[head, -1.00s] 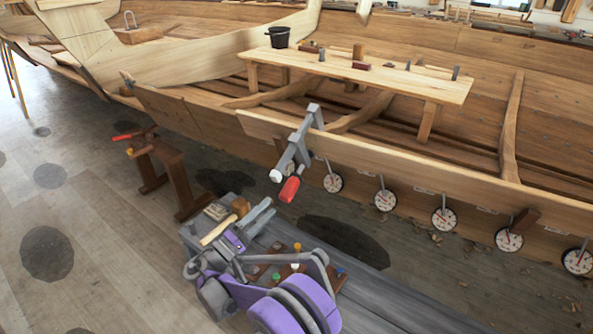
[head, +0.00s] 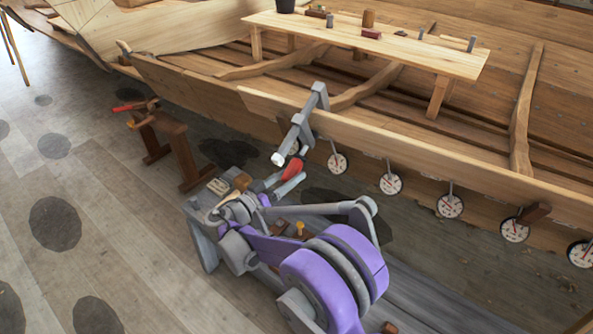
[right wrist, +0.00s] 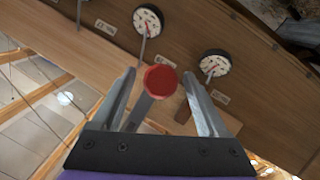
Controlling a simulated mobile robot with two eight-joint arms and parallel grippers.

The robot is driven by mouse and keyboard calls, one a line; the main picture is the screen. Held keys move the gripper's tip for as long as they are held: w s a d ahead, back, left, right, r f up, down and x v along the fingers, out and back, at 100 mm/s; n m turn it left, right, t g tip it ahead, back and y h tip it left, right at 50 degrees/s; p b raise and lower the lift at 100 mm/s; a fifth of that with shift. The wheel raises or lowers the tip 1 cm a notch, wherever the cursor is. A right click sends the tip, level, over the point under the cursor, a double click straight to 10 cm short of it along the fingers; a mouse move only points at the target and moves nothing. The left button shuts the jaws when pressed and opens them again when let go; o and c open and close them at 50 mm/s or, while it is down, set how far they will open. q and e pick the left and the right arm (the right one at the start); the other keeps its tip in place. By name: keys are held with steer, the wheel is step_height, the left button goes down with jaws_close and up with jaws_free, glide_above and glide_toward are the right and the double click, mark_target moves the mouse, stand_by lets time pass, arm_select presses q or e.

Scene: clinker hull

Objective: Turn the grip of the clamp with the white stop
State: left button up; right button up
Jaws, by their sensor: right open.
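The grey clamp (head: 302,125) sits over the edge of the hull plank. Its white stop (head: 278,159) is at the lower near end, and its red grip (head: 296,168) hangs beside it. My right gripper (head: 283,181) is at the red grip in the head view, its fingers partly overlapping it. In the right wrist view the two fingers (right wrist: 159,76) are open, with the round red end of the grip (right wrist: 160,80) between them and a gap on each side. The grey bar (right wrist: 140,110) shows behind it. My left gripper is not in view.
Round dials (head: 391,184) hang in a row along the plank (head: 430,168). A brown trestle (head: 170,135) with a red-handled tool (head: 130,107) stands at left. A grey bench (head: 205,245) with small items lies below my arm. A wooden table (head: 370,42) stands inside the hull.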

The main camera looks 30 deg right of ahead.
mark_target(298, 170)
steer(key=shift+x, duration=1.75)
jaws_close()
steer(key=shift+g, duration=0.3)
steer(key=shift+s+n+g+h+b, duration=0.15)
steer(key=shift+n+g+h+b, duration=0.5)
steer(key=shift+n+g, duration=0.4)
steer(key=shift+s+r+n+g+h+b, duration=0.15)
steer(key=shift+n+g+h+b, duration=0.2)
steer(key=shift+n+g+h, duration=0.25)
steer(key=shift+r+n+g+h+b, duration=0.15)
steer(key=shift+n+g+h+b, duration=0.25)
steer(key=shift+n, duration=0.25)
